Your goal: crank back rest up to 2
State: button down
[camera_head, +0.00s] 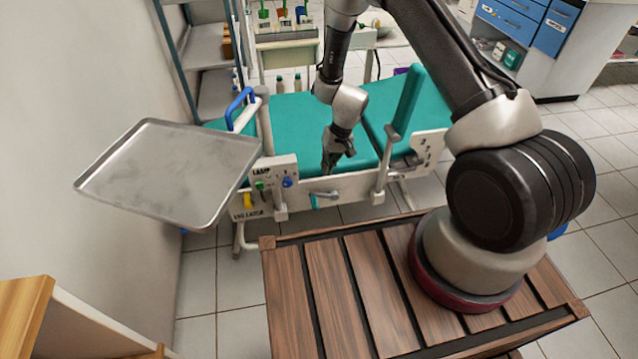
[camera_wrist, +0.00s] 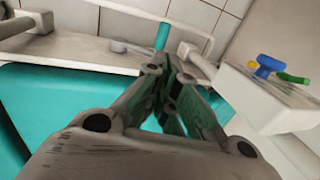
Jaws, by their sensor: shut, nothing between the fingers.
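The reclining chair has teal cushions (camera_head: 300,130). Its raised section (camera_head: 408,100) stands tilted at the right, beside a white side plate (camera_head: 428,150) with small dark marks; I cannot read them surely. A small grey crank lever (camera_head: 325,195) sits on the white side rail (camera_head: 350,186). It seems to show in the wrist view as a grey bar (camera_wrist: 122,46), near a teal rod (camera_wrist: 163,36). My gripper (camera_head: 328,172) is shut and empty. It points down just above the rail, close to the lever, apparently not holding it.
A white LAMP panel (camera_head: 268,172) with green, blue and yellow controls stands left of the lever. A metal tray (camera_head: 165,170) juts in at the left. A slatted wooden top (camera_head: 330,290) lies in front. Tiled floor (camera_head: 600,180) is clear at the right.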

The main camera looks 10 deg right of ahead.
aim_at(313, 199)
jog(key=x, duration=1.4)
jog(key=shift+a+f, duration=0.3)
